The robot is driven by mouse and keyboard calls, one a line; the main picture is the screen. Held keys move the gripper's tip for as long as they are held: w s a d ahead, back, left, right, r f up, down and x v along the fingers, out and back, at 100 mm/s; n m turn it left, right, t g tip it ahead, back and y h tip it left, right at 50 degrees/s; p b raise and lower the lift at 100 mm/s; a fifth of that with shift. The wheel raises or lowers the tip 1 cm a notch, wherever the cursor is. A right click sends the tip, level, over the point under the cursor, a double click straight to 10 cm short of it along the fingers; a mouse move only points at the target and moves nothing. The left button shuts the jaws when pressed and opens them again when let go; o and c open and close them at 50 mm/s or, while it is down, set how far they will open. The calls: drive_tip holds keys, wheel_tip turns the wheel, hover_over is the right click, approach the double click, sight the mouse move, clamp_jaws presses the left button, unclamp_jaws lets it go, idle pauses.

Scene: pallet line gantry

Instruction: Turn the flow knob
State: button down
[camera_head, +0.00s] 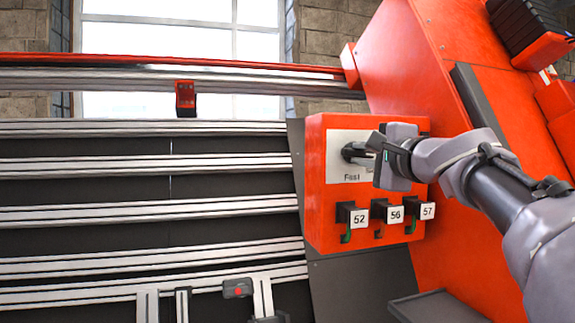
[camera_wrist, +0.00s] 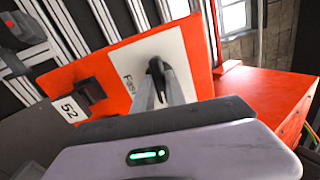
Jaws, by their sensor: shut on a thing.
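The flow knob (camera_head: 354,151) is a dark knob on a white plate (camera_head: 346,174) marked "Fast", on the front of a red control box (camera_head: 316,205). My gripper (camera_head: 370,150) reaches in from the right and is shut on the knob. In the wrist view the knob (camera_wrist: 155,68) shows between the two grey fingers (camera_wrist: 162,85), against the white plate (camera_wrist: 130,55). A second word on the plate is mostly hidden behind my gripper.
Below the plate, black labelled blocks read 52 (camera_head: 358,216), 56 (camera_head: 395,213) and 57 (camera_head: 427,210), close under my gripper. Metal rails (camera_head: 150,213) lie to the left. A large red frame (camera_head: 450,90) rises behind the box.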

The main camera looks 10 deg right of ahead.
drive_tip(key=shift+n+b, duration=0.4)
drive_tip(key=shift+n, duration=0.1)
drive_tip(key=shift+r, duration=0.1)
drive_tip(key=c, duration=1.4)
unclamp_jaws()
drive_tip(key=shift+w, duration=0.1)
drive_tip(key=shift+o, duration=0.2)
